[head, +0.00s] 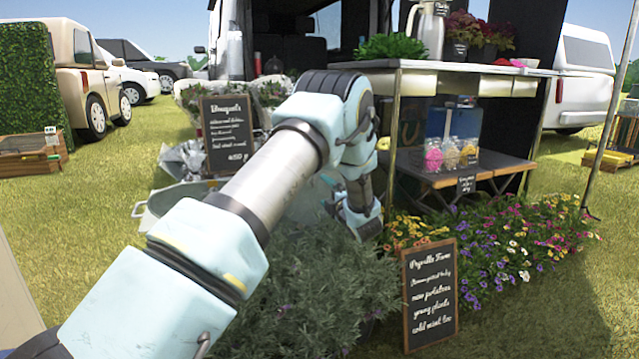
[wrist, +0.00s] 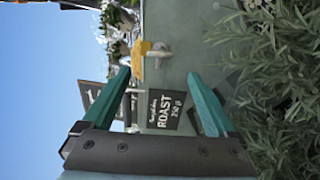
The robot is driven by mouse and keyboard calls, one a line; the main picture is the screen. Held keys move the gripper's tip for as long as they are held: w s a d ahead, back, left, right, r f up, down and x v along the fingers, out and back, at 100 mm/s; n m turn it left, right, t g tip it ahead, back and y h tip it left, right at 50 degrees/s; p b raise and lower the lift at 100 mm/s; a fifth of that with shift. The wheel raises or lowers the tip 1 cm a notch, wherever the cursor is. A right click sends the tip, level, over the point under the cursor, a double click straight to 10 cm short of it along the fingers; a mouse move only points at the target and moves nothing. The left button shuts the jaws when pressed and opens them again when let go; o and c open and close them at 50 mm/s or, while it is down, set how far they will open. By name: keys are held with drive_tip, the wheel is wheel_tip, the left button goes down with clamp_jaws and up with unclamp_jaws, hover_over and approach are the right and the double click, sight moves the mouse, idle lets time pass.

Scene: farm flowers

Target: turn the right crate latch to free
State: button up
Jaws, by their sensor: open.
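In the wrist view, my gripper (wrist: 158,74) has its two teal fingers spread apart with nothing held between the tips. A small yellow piece (wrist: 143,48) beside a pale metal cylinder shows beyond the fingertips, on or before a grey-green panel (wrist: 185,35). It may be the latch; I cannot tell its turned position or whether it is the right one. It appears apart from the fingers. No latch can be made out there.
A dark "ROAST 250 g" label (wrist: 164,110) shows between my fingers. Leafy stems (wrist: 275,65) crowd the right of the wrist view. In the head view, the bush (head: 325,285), a chalkboard (head: 430,293), flowers (head: 500,240) and a stall table (head: 430,178) stand near my arm.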

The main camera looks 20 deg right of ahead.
drive_tip(key=shift+s+d, duration=0.2)
drive_tip(key=shift+s, duration=1.05)
